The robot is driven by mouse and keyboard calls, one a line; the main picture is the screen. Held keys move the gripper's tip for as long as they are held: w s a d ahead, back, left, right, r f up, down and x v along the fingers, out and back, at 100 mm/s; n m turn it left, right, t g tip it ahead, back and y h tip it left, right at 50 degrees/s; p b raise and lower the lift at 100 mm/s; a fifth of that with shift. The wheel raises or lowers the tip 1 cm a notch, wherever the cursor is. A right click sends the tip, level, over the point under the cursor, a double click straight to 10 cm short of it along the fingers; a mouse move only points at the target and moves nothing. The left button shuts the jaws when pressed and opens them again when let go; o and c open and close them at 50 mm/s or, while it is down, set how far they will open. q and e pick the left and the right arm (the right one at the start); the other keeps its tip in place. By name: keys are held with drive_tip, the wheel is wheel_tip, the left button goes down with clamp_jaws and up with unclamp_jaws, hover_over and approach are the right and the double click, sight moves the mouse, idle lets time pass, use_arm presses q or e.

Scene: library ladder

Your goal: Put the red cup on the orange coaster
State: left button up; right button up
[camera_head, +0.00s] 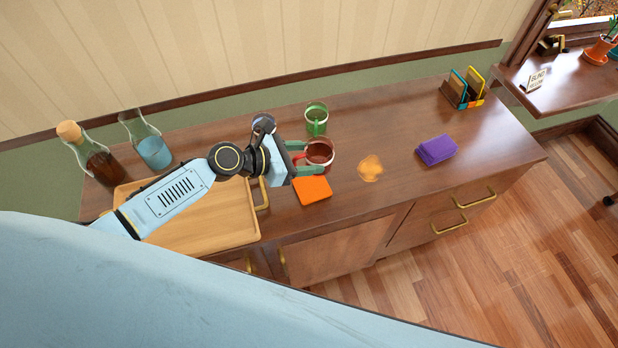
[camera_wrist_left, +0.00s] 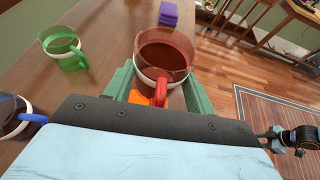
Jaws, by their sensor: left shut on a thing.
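The red cup (camera_head: 320,151) is see-through with a pale band and stands roughly upright; it also shows in the left wrist view (camera_wrist_left: 165,52). My left gripper (camera_head: 300,160) is shut on it, with a green finger on either side and the red handle pointing back between them. The orange coaster (camera_head: 312,190) lies flat on the cabinet top, just in front of the cup in the head view. In the left wrist view a piece of the coaster (camera_wrist_left: 139,97) shows below the cup. I cannot tell the cup's height above the wood. Only part of what seems my right arm shows in the wrist view.
A green cup (camera_head: 316,119) stands behind the red one, and a dark cup (camera_head: 263,123) behind my gripper. A wooden tray (camera_head: 225,222) lies left of the coaster. An orange patch (camera_head: 370,168) and purple stack (camera_head: 436,149) are right. Bottles stand far left.

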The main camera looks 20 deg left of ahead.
use_arm(q)
wheel_tip(320, 180, down, 4)
drive_tip(key=shift+f+b, duration=0.1)
drive_tip(key=shift+b, duration=0.65)
drive_tip(key=shift+f+b, duration=0.8)
drive_tip(key=shift+f, duration=0.9)
drive_tip(key=shift+f, duration=0.15)
drive_tip(key=o, duration=0.6)
drive_tip(key=shift+f, duration=0.15)
drive_tip(key=o, duration=0.5)
drive_tip(key=shift+c, duration=0.2)
